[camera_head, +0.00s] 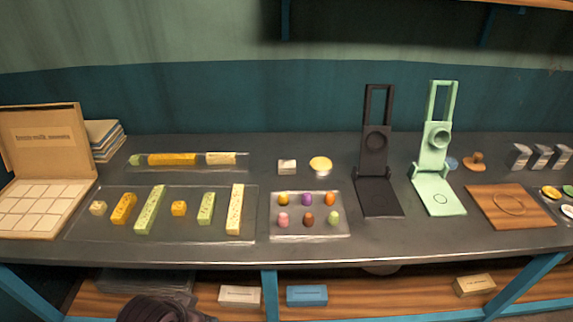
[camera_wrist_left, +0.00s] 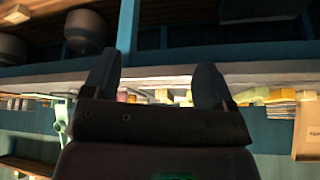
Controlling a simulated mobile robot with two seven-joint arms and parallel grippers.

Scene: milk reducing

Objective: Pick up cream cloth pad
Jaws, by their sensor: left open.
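A small cream block-like piece (camera_head: 287,167), which looks like the cream cloth pad, lies at the middle back of the grey counter (camera_head: 255,258). It sits just left of a round yellow-topped item (camera_head: 320,163). My left gripper (camera_wrist_left: 155,72) shows in the left wrist view with its two dark fingers wide apart and nothing between them. That view is upside down, and the pad cannot be made out in it. A dark part of my left arm shows at the bottom left of the head view, below the counter's front edge and well away from the pad. My right gripper is not in view.
A clear tray (camera_head: 75,228) of yellow and green bars lies left. A tray (camera_head: 310,230) of small coloured pieces lies in front of the pad. Black (camera_head: 378,192) and mint (camera_head: 436,190) hinged presses stand to the right. An open box (camera_head: 45,190) is far left.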

